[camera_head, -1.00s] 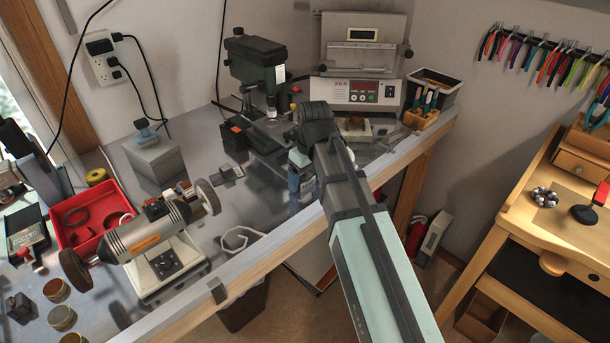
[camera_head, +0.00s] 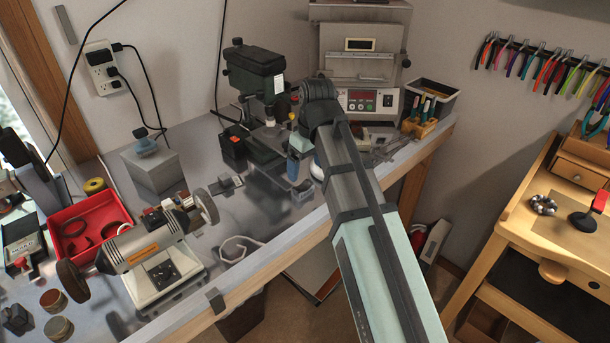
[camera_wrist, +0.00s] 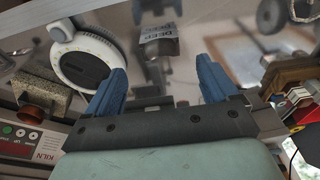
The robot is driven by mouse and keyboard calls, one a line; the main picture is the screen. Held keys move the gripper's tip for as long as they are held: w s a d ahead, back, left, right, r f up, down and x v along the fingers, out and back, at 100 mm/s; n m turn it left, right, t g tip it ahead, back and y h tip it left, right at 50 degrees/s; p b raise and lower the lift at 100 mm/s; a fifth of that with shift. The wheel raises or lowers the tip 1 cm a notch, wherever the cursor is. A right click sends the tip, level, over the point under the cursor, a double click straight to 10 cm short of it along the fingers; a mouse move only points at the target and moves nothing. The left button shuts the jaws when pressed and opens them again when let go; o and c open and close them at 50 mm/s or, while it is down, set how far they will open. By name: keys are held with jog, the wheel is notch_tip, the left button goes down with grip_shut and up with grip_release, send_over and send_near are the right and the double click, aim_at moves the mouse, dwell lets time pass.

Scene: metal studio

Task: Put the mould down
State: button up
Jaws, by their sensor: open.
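A small grey block, which looks like the mould (camera_head: 303,188), is on the bench close to its front edge. In the wrist view the mould (camera_wrist: 159,40) carries upside-down lettering that seems to read "DEEP". It lies just beyond the fingertips, between their lines, with a gap. My gripper (camera_wrist: 160,82) is open, its two blue fingers wide apart with nothing between them. In the head view one blue finger of my gripper (camera_head: 293,168) shows just above the mould; my arm hides most of the hand.
A round white-rimmed device (camera_wrist: 86,62) stands close to the left finger in the wrist view. The kiln (camera_head: 365,100), drill press (camera_head: 252,75) and plier stand (camera_head: 420,125) are behind. The polishing motor (camera_head: 145,250) and red tray (camera_head: 85,222) are left. The bench edge (camera_head: 270,270) is near.

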jog(key=shift+s+d+r, duration=0.15)
jog(key=shift+r, duration=0.95)
jog(key=shift+s+d+r, duration=0.1)
jog(key=shift+r, duration=0.95)
jog(key=w+d+f+m, duration=0.1)
jog(key=d+f, duration=0.1)
jog(key=d, duration=0.1)
jog(key=w+d+f+m, duration=0.1)
jog(key=d+f, duration=0.1)
jog(key=d, duration=0.2)
jog(key=d+f+m+g+y, duration=0.1)
jog(key=d+f, duration=0.2)
jog(key=shift+w+d+m, duration=0.4)
jog(key=d+f+m+y, duration=0.2)
jog(key=d+f+m, duration=0.2)
jog(key=d+f, duration=0.5)
jog(key=s+d+f+m+g+h, duration=0.1)
jog(key=s+f, duration=0.2)
jog(key=f, duration=0.4)
jog(key=s+f+g, duration=0.1)
jog(key=s+f, duration=0.1)
jog(key=f, duration=0.5)
jog(key=s+a+f+g+h, duration=0.2)
jog(key=s+f+g, duration=0.3)
jog(key=s+f, duration=2.8)
jog(key=s+h, duration=0.1)
jog(key=s, duration=0.2)
jog(key=shift+s+a+f, duration=0.15)
jog(key=shift+s+a, duration=0.05)
jog(key=shift+s, duration=0.1)
